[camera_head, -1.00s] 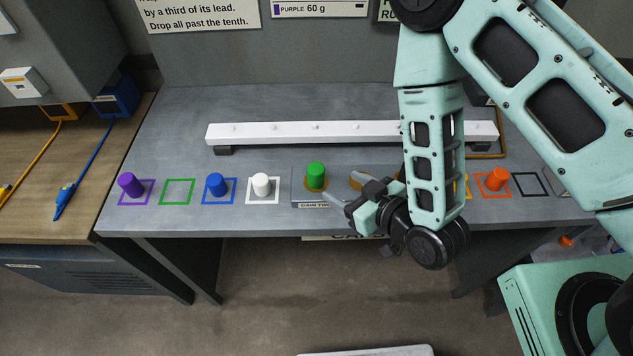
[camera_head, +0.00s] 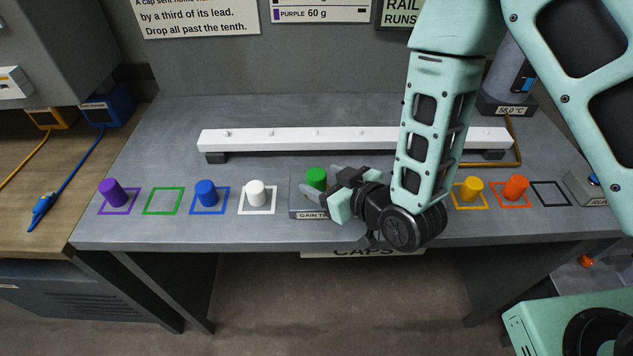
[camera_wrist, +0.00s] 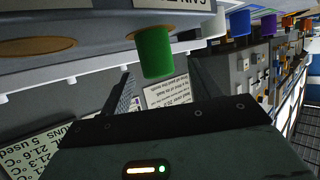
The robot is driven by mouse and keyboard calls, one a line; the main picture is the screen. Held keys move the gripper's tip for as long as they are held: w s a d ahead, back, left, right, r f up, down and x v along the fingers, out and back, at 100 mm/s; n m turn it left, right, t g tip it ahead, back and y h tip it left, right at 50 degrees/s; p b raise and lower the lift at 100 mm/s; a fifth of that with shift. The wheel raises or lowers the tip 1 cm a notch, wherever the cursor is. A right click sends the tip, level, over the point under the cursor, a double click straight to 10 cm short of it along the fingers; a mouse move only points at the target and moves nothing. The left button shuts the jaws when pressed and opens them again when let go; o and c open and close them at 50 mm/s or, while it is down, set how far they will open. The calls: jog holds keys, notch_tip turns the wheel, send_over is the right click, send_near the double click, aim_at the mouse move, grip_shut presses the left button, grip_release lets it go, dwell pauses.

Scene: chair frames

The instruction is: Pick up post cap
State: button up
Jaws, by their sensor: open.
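The post caps are small coloured cylinders on the grey bench. The green cap (camera_head: 316,179) stands upright on the small "GAIN" block, and my gripper (camera_head: 318,184) is right beside it, to its right. In the wrist view the green cap (camera_wrist: 154,52) appears ahead of and between the two open fingers (camera_wrist: 160,85), with clear space around it; I cannot tell whether a finger touches it. Purple (camera_head: 112,192), blue (camera_head: 206,192), white (camera_head: 256,193), yellow (camera_head: 472,189) and orange (camera_head: 515,187) caps stand on their squares. My arm hides part of the block.
A long white rail (camera_head: 300,139) with small pegs lies behind the caps. The green square (camera_head: 164,201) and black square (camera_head: 550,194) are empty. A cylinder device marked 58.0 °C (camera_head: 505,107) stands at the back right. A side bench with cables (camera_head: 42,211) is at left.

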aim_at(312, 174)
jog(key=p+x, duration=0.2)
jog(key=x, duration=0.2)
jog(key=shift+w, duration=0.1)
jog(key=shift+w+a+f+p, duration=0.3)
jog(key=shift+w+f, duration=0.05)
jog(key=shift+w, duration=0.1)
jog(key=c, duration=1.1)
